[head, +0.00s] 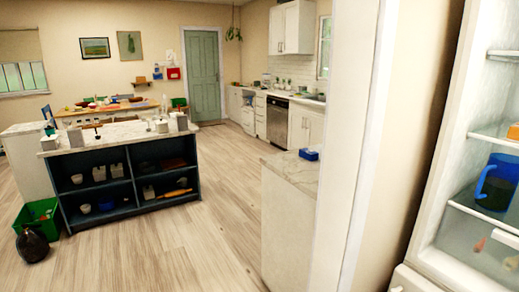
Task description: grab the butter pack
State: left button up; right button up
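I cannot make out a pack that is clearly butter. A small orange-yellow item (513,132) sits on an upper shelf of the open white fridge (440,200) at the right edge, cut off by the picture's edge. A small blue item (308,154) lies on the near counter end (292,172); I cannot tell what it is. Neither of my grippers is in the head view.
A blue jug (495,183) stands on a lower fridge shelf. A white wall edge (358,140) separates the fridge from the kitchen. A dark shelved island (130,190), a green crate (40,216) and a black bag (32,245) stand left. The middle floor (215,235) is clear.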

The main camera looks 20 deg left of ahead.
aim_at(310, 155)
jog(key=i+j+u, duration=0.6)
jog(key=i+j, duration=0.15)
jog(key=i+j+u, duration=0.35)
jog(key=i+u, duration=0.3)
jog(key=i, duration=0.2)
jog(key=i+u, duration=0.3)
jog(key=i, duration=0.15)
jog(key=i+z, duration=0.15)
jog(key=i, duration=0.8)
jog(key=i+j+z, duration=0.1)
jog(key=i, duration=0.8)
jog(key=i+z, duration=0.8)
jog(key=i+j+z, duration=0.2)
jog(key=z, duration=0.2)
jog(key=i+z, duration=0.2)
jog(key=z, duration=0.25)
jog(key=i+z, duration=0.2)
jog(key=z, duration=0.25)
jog(key=i+z, duration=0.2)
jog(key=z, duration=0.25)
jog(key=i+j+z, duration=0.15)
jog(key=z, duration=0.3)
jog(key=i+j+z, duration=0.1)
jog(key=j+z, duration=0.15)
jog(key=z, duration=0.2)
jog(key=i+j+z, duration=0.1)
jog(key=j+z, duration=0.15)
jog(key=z, duration=0.2)
